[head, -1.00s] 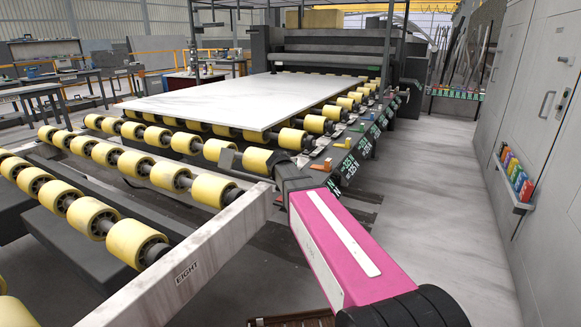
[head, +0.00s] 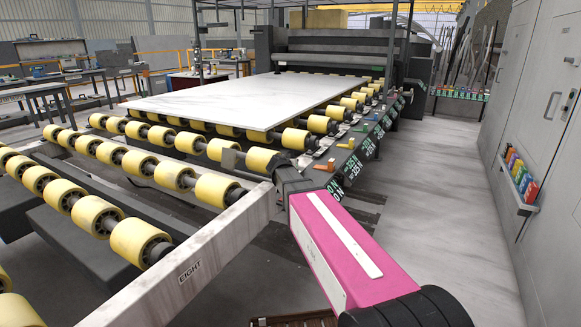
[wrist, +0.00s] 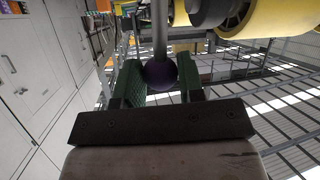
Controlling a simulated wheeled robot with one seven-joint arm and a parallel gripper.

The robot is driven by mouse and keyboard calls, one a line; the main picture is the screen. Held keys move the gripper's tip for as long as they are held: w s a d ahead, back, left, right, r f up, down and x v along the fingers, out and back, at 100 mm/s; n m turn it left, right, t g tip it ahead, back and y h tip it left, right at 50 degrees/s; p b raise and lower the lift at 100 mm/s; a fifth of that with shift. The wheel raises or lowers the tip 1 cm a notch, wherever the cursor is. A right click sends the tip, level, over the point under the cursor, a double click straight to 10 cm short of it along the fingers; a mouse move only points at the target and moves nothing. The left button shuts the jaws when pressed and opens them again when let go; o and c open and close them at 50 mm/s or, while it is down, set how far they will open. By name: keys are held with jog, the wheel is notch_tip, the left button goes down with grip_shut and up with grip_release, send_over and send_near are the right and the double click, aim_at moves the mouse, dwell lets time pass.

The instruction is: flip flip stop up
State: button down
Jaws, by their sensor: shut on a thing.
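In the wrist view, a dark purple ball knob (wrist: 160,75) on a grey rod (wrist: 160,32) sits between the green-padded fingers of my gripper (wrist: 161,87). My gripper is shut on this knob. In the head view, my gripper (head: 268,172) is at the right end of the near rollers, beyond my pink arm link. The knob is hidden there. A dark grey bracket-like piece (head: 247,160) shows beside it; I cannot tell if it is the flip stop.
A white stone slab (head: 210,100) lies flat on yellow rollers (head: 140,243) behind my gripper. Orange pieces (head: 324,166) and green-lettered labels line the rail. The floor (head: 430,190) on the right is clear up to grey cabinets (head: 540,110).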

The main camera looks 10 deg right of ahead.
jog(key=shift+s+a+f, duration=0.1)
jog(key=c, duration=0.8)
grip_release()
jog(key=shift+o, duration=0.2)
